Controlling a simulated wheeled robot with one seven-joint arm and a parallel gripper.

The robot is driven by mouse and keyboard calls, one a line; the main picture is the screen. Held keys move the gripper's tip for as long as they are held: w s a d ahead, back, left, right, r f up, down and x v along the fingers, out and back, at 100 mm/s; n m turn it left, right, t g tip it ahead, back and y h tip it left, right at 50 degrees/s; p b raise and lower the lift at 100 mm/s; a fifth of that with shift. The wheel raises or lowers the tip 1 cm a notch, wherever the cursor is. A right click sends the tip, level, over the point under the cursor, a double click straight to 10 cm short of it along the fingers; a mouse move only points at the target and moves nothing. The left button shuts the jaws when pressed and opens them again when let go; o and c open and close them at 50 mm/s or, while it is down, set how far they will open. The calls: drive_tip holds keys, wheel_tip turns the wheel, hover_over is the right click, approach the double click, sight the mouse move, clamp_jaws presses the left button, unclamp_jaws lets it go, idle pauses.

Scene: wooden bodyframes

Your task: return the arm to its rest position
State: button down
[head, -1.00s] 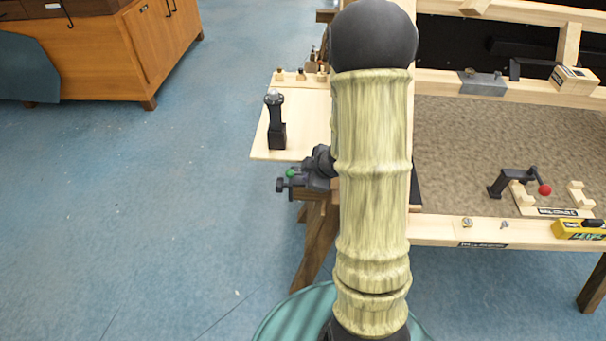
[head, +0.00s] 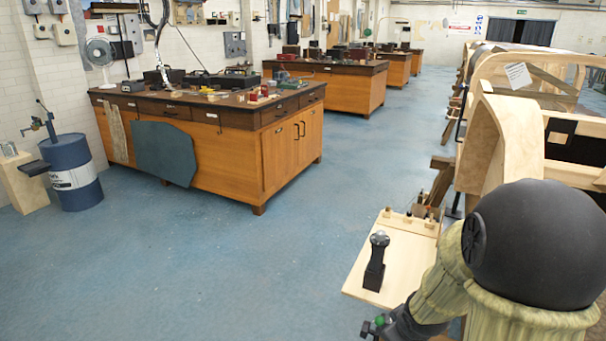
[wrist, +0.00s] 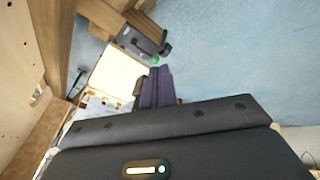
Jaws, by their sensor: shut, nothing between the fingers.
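My arm (head: 500,315), pale and ribbed with a large black round joint, fills the lower right of the head view. It is bent, and its lower part is cut off by the frame edge. My gripper (wrist: 158,74) shows in the wrist view as dark purple fingers, shut and empty, beyond the black wrist housing.
The pale board (head: 362,288) with a black upright tool (head: 375,262) lies close left of my arm. Wooden frames (head: 515,140) stand at the right. A wooden cabinet bench (head: 230,160) and a blue drum (head: 72,172) stand further left. The blue floor between is clear.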

drive_tip(key=s+a+r+m+g, duration=0.2)
drive_tip(key=s+a+r+m, duration=0.3)
drive_tip(key=s, duration=0.4)
wheel_tip(320, 180, up, 22)
drive_tip(key=a+y+p, duration=0.1)
drive_tip(key=p, duration=2.2)
drive_tip(key=shift+a+m+g, duration=0.3)
drive_tip(key=shift+a, duration=0.1)
drive_tip(key=shift+f, duration=0.1)
drive_tip(key=shift+d, duration=0.15)
drive_tip(key=shift+s, duration=0.15)
